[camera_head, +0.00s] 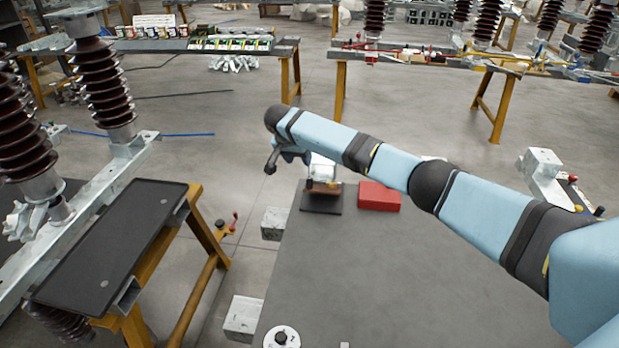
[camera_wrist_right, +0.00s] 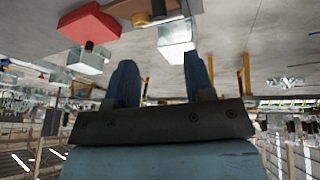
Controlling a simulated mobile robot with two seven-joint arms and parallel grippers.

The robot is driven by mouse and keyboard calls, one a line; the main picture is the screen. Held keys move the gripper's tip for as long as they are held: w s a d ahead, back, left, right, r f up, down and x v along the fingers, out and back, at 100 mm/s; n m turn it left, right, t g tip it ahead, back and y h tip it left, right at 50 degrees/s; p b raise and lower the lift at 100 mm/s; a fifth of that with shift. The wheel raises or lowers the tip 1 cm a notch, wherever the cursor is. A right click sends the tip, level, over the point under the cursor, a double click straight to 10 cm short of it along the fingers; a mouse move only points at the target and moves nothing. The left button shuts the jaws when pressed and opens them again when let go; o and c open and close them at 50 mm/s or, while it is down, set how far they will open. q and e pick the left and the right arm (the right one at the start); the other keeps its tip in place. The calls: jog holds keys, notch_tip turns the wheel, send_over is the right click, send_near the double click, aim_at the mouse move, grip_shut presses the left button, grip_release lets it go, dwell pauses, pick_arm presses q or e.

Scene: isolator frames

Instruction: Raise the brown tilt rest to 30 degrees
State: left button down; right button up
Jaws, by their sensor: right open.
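The brown tilt rest (camera_head: 320,187) sits on a dark base plate (camera_head: 322,205) at the far left corner of the grey table. A pale metal block (camera_head: 322,167) is at its far side and hides part of it. The rest's angle is too small to read. My right gripper (camera_head: 280,162) is above and left of the block, past the table's far edge. In the right wrist view, the right gripper (camera_wrist_right: 160,75) is open with nothing between its blue fingers. There, the pale block (camera_wrist_right: 176,38) and part of the brown rest (camera_wrist_right: 152,10) are beyond the fingertips. My left gripper is out of view.
A red box (camera_head: 379,196) lies right of the base plate; it also shows in the right wrist view (camera_wrist_right: 88,25). The grey table (camera_head: 400,280) is mostly clear.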

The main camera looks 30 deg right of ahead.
jog(key=b+x, duration=0.1)
jog(key=x, duration=1.1)
jog(key=shift+w+d+f, duration=0.1)
jog(key=shift+f, duration=0.2)
jog(key=shift+c, duration=0.4)
grip_shut()
